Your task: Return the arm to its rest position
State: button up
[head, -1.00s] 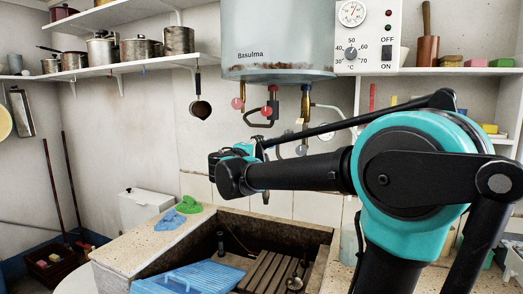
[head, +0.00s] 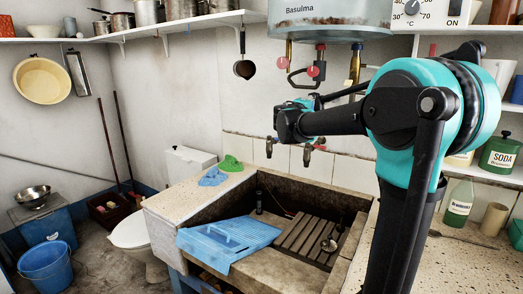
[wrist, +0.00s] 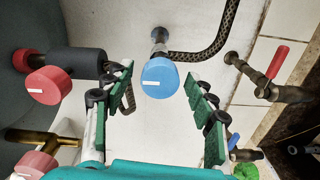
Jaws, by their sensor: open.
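My gripper (wrist: 160,74) is open in the wrist view, its green-padded fingers spread on both sides with nothing held. A blue round knob (wrist: 160,77) on a pipe shows between the fingers, apparently beyond them; the exact gap cannot be told. My arm (head: 335,121) is raised in the head view, bent at a teal joint, its forearm reaching left in front of the wall above the trough. The gripper's fingers are mostly hidden behind the wrist there.
Red knobs (wrist: 50,85) and a red-handled tap (wrist: 278,62) are close to the gripper. The boiler (head: 330,22) hangs above. Shelves with a green soda tin (head: 499,154) stand right.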

jog(key=shift+w+d, duration=0.25)
jog(key=shift+w, duration=0.15)
jog(key=shift+s, duration=0.1)
